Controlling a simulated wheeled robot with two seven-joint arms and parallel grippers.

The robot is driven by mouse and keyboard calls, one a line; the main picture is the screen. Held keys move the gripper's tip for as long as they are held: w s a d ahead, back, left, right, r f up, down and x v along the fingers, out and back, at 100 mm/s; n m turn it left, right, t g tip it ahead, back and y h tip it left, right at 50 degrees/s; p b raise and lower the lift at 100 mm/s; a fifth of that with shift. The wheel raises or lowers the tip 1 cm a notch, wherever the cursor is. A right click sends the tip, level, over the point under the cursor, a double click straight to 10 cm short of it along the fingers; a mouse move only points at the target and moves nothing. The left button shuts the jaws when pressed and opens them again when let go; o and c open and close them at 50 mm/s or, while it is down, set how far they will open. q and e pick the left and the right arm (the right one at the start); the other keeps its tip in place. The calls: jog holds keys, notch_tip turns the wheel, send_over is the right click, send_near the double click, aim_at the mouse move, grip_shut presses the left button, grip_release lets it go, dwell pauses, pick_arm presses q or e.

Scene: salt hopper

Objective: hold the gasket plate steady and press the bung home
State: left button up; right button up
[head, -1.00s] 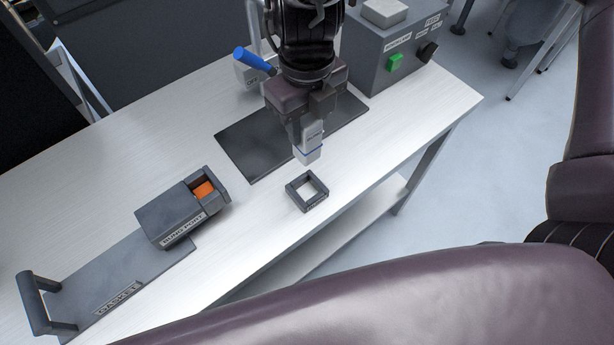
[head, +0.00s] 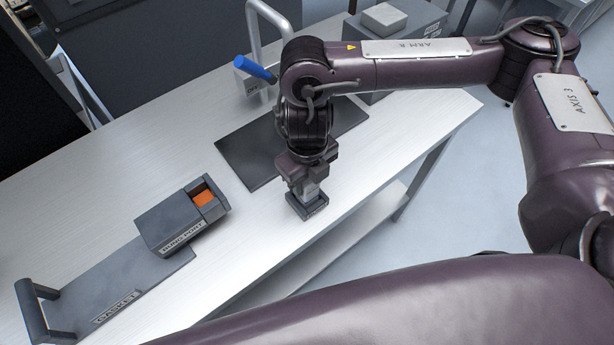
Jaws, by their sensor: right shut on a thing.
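The flat grey gasket plate (head: 125,281), labelled GASKET, lies at the left of the table with an upright bar handle (head: 35,312) at its near end. The dark grey bung port block (head: 172,222) stands at its far end, with an orange piece (head: 204,198) in its recess. My right gripper (head: 303,182) points down, shut on a small grey block (head: 311,194). The block's lower end is at a dark square frame (head: 309,210); how deep it sits inside I cannot tell. No gripper is at the plate. My left gripper is out of view.
A dark mat (head: 245,155) lies behind the frame. A blue-handled lever (head: 255,67) and a grey control box (head: 400,28) stand at the back. The table's front edge is close to the frame.

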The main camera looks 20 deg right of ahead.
jog(key=shift+f, duration=0.15)
jog(key=o, duration=1)
